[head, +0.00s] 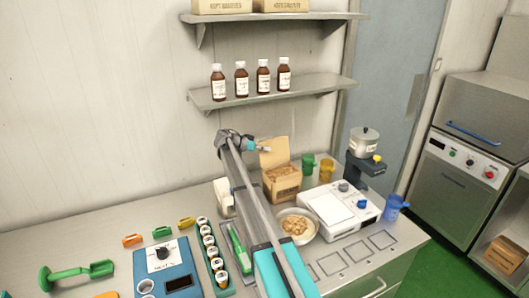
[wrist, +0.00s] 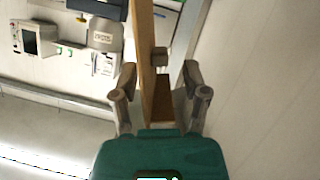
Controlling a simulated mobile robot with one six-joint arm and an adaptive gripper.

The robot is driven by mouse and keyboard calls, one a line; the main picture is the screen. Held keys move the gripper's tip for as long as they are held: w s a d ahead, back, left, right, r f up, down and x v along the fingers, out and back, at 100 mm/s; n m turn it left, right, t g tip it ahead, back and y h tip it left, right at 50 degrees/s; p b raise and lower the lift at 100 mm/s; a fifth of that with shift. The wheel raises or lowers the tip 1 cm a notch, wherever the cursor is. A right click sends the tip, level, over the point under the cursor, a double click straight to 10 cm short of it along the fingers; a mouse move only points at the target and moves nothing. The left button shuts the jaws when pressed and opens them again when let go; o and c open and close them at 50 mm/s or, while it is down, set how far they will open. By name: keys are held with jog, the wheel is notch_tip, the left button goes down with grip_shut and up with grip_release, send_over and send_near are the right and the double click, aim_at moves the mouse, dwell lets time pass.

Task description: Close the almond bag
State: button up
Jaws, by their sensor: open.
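The almond bag (head: 283,182) is a brown, box-like bag on the counter, filled with almonds. Its tan flap (head: 274,152) stands up at the back, so the bag is open. My gripper (head: 266,149) is at the upper left edge of the flap. In the wrist view my gripper (wrist: 158,88) is open, with one finger on each side of a thin tan panel (wrist: 147,50), which looks like the flap seen edge-on. I cannot tell whether a finger touches it.
A bowl of nuts (head: 297,225) and a white scale (head: 340,208) stand in front and right of the bag. A shelf with brown bottles (head: 263,77) hangs above. My arm crosses the counter.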

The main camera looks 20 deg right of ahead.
jog(key=shift+d+f, duration=0.1)
jog(key=shift+d, duration=0.2)
grip_shut()
dwell(0.5)
